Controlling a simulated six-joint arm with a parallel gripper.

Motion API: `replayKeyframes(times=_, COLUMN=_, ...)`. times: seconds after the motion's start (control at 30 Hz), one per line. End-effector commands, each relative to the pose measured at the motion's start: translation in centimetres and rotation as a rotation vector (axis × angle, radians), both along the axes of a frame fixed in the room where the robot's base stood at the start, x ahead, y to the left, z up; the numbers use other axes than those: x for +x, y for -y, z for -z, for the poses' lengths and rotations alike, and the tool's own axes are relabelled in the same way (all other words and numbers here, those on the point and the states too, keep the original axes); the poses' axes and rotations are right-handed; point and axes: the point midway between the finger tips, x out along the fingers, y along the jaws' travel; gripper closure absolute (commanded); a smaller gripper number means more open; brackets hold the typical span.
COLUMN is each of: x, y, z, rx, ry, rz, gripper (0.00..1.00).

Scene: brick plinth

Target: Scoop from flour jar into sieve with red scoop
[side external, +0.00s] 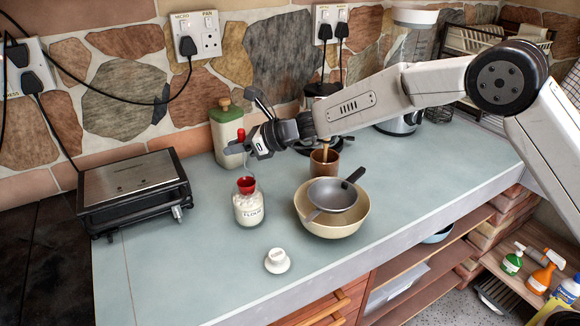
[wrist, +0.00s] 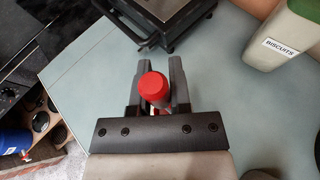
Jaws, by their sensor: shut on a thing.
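My gripper (side external: 243,146) is above the flour jar and shut on the red scoop (side external: 241,134) by its upright handle. The wrist view shows the handle's red end (wrist: 153,86) between the two fingers (wrist: 157,78). The scoop's red lower end is at the mouth of the glass flour jar (side external: 249,211); I cannot tell how far inside it is. The jar stands upright, holds white flour and is labelled FLOUR. The dark grey sieve (side external: 333,195) rests on a cream bowl (side external: 335,228) to the right of the jar. The jar is hidden in the wrist view.
A white lid (side external: 277,261) lies in front of the jar. A black grill (side external: 133,190) is at left. A biscuit canister (side external: 226,135), also in the wrist view (wrist: 289,40), stands behind the jar. A brown pot (side external: 324,162) stands behind the bowl. The counter's front left is clear.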

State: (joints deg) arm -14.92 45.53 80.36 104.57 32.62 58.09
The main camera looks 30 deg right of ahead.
Motion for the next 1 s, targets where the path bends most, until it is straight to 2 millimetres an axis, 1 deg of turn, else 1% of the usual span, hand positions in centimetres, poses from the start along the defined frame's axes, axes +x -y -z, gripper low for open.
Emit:
replayKeyframes(times=0.7, x=0.0, y=0.0, z=4.6, rx=0.000, ry=0.000, rz=-0.001, gripper=1.00)
replayKeyframes(times=1.0, x=0.0, y=0.0, z=6.1, rx=0.001, ry=0.000, rz=-0.002, gripper=1.00)
